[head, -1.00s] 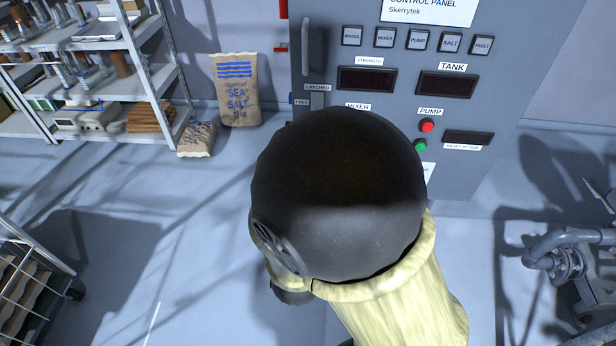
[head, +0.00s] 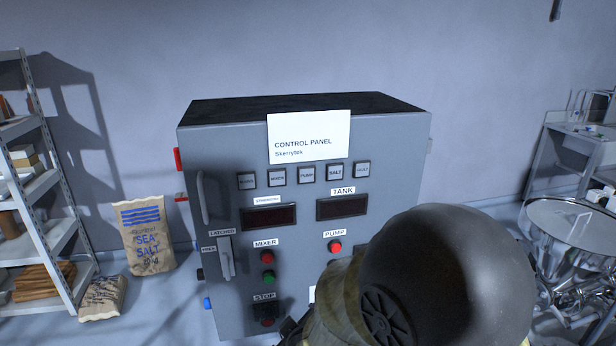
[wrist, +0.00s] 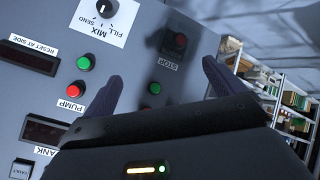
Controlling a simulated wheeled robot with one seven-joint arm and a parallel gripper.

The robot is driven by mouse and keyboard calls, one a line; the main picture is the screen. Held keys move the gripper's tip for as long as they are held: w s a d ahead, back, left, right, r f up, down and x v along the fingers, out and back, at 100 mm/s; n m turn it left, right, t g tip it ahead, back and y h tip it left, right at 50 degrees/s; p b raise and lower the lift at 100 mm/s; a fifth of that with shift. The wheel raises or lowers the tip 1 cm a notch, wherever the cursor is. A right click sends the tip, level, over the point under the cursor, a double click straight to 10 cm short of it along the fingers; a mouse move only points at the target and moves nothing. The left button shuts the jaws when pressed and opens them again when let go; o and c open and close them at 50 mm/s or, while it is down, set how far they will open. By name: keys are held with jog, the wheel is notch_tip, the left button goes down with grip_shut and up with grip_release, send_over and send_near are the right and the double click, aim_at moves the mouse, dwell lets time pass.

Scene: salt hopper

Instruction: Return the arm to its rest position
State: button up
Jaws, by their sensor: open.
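My gripper (wrist: 160,88) shows in the wrist view with its two dark fingers spread apart and nothing between them. Behind the fingers is the grey control panel, which appears tilted and roughly upside down there. In the head view the control panel (head: 385,160) stands against the wall, and my arm covers its lower right part. I cannot tell the exact gap between fingers and panel.
A metal shelf (head: 45,185) stands at the left. Sea salt sacks (head: 147,240) sit on the floor between it and the panel. A steel hopper (head: 575,222) with pipes is at the right. A grey bench (head: 570,150) stands behind it.

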jog(key=s+d+m+g+h, duration=0.1)
jog(key=s+d+m+g, duration=0.2)
jog(key=d, duration=0.6)
jog(key=s+d+m+g+h, duration=0.1)
jog(key=s+d+m+g, duration=0.3)
jog(key=s+d+m, duration=0.2)
jog(key=d+f+m, duration=0.1)
jog(key=d, duration=0.1)
jog(key=shift+s+d, duration=0.2)
jog(key=shift+d, duration=0.2)
